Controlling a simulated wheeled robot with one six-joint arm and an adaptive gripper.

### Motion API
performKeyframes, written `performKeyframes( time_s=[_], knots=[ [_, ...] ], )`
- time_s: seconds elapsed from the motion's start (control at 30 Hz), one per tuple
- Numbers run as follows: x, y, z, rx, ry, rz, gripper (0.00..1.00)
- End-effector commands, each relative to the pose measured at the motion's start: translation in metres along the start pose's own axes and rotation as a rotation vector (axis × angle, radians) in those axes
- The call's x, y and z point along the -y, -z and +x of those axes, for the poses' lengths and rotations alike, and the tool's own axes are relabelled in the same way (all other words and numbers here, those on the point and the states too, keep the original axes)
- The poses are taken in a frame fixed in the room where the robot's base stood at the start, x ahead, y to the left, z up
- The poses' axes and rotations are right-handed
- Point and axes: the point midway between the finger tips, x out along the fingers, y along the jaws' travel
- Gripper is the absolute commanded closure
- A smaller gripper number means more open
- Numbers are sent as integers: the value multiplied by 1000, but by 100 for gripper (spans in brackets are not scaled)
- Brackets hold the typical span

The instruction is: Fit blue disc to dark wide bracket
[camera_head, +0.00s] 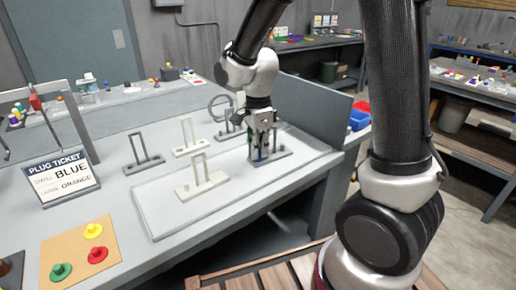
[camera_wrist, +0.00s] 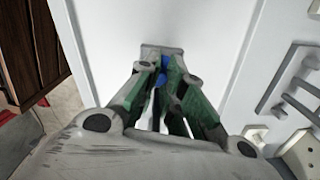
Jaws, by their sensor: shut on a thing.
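My gripper (camera_head: 259,156) is shut on the blue disc, low over the grey wide bracket (camera_head: 284,156) at the right end of the raised panel. Only slivers of the blue disc (camera_wrist: 163,64) show between the green-padded fingers in the wrist view. A grey bracket top (camera_wrist: 161,49) shows just beyond the fingertips there. The fingers hide most of the disc and the bracket's upright frame, so I cannot tell whether the disc is seated in it or only close to it.
Several other upright brackets stand nearby, including a pale wide one (camera_head: 202,189) and a dark one (camera_head: 144,166). A tan mat (camera_head: 75,250) holds yellow, red and green plugs. A ticket sign (camera_head: 62,179) reads small blue, large orange. A grey partition (camera_head: 315,115) stands behind the gripper.

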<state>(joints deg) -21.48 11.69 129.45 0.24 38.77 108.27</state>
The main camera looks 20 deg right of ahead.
Motion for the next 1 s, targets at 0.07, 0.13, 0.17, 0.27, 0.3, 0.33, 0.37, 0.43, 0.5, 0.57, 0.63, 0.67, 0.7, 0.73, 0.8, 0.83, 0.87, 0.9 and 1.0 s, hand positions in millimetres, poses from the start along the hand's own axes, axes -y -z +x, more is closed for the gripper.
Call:
performKeyframes(
  time_s=[0.07, 0.13, 0.17, 0.27, 0.3, 0.33, 0.37, 0.43, 0.5, 0.57, 0.63, 0.67, 0.7, 0.73, 0.8, 0.83, 0.87, 0.9, 1.0],
  knots=[
    [0, 0, 0, 0, 0, 0, 85],
    [0, 0, 0, 0, 0, 0, 72],
    [0, 0, 0, 0, 0, 0, 67],
    [0, 0, 0, 0, 0, 0, 65],
    [0, 0, 0, 0, 0, 0, 65],
    [0, 0, 0, 0, 0, 0, 65],
    [0, 0, 0, 0, 0, 0, 65],
    [0, 0, 0, 0, 0, 0, 65],
    [0, 0, -2, 0, 1, 0, 65],
    [1, 0, -6, 1, 2, 0, 65],
    [1, 0, -15, 1, 3, 0, 65],
    [1, 0, -20, 2, 5, 0, 65],
    [1, 0, -29, 2, 5, 0, 65],
    [1, 0, -35, 2, 5, 0, 65],
    [2, 0, -52, 2, 6, 0, 65],
    [1, 0, -59, 2, 6, 0, 65],
    [1, 0, -66, 2, 6, 0, 65],
    [1, 0, -74, 2, 6, 0, 65],
    [1, 0, -94, 1, 4, 0, 65]
  ],
)
